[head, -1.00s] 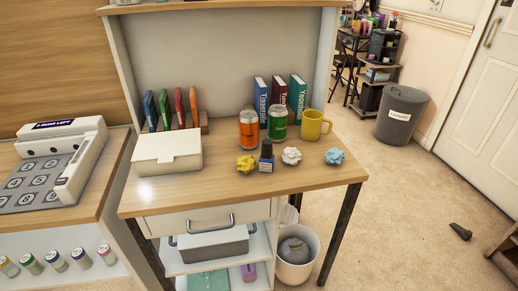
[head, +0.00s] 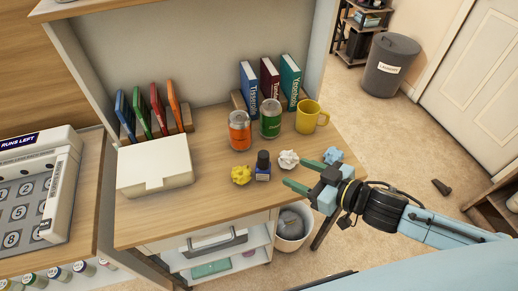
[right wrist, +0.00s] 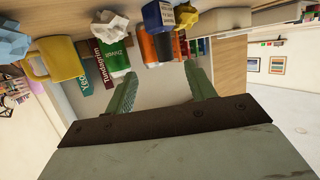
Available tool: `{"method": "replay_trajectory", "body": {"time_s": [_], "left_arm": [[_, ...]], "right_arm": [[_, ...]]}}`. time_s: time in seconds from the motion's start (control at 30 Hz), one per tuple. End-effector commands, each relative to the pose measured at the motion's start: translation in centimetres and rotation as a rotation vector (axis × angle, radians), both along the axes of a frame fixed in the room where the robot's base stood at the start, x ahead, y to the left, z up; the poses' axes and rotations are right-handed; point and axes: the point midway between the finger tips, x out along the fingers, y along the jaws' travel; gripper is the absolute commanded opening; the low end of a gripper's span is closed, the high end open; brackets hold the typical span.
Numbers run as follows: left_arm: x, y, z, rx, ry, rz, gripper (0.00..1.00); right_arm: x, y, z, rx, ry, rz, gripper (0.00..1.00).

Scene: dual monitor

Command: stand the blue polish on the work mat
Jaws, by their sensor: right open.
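The blue polish (head: 263,166) is a small bottle with a blue body and a dark cap, standing upright on the wooden desk. My right gripper (head: 296,174) is open and empty, to the right of the bottle and apart from it, with its fingers pointing toward it. In the right wrist view the scene is upside down; the bottle (right wrist: 158,16) shows at the top, beyond the open fingers (right wrist: 163,80). I cannot make out a work mat for certain. My left gripper is not in view.
Crumpled yellow paper (head: 241,174) and white paper (head: 288,159) flank the bottle closely. Blue paper (head: 333,155) lies behind my right gripper. A white box (head: 154,166) sits left; the front desk is clear.

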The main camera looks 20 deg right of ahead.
Motion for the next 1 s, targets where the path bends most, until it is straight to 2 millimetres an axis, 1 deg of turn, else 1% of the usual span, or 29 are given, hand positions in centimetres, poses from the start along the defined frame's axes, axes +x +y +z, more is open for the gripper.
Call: {"method": "replay_trajectory", "body": {"time_s": [0.03,0.07,0.13,0.23,0.7,0.93,1.0], "left_arm": [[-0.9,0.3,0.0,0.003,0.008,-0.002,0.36],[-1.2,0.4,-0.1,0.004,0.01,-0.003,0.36],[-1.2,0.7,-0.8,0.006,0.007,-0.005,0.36],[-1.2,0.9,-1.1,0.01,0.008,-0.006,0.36],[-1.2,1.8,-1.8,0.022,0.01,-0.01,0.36],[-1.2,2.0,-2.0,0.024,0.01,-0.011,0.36],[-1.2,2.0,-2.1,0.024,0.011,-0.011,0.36]], "right_arm": [[-0.2,0.2,0.6,0.009,-0.004,0.025,0.55],[-0.3,0.3,0.7,0.016,-0.005,0.036,0.55],[-0.3,0.4,0.0,0.023,-0.006,0.039,0.55],[0.3,0.7,-0.4,0.023,-0.008,0.035,0.55],[5.2,4.2,-2.2,0.02,-0.009,0.034,0.55],[6.2,5.0,-2.5,0.02,-0.007,0.034,0.55],[6.7,5.3,-2.8,0.021,-0.007,0.034,0.55]]}}
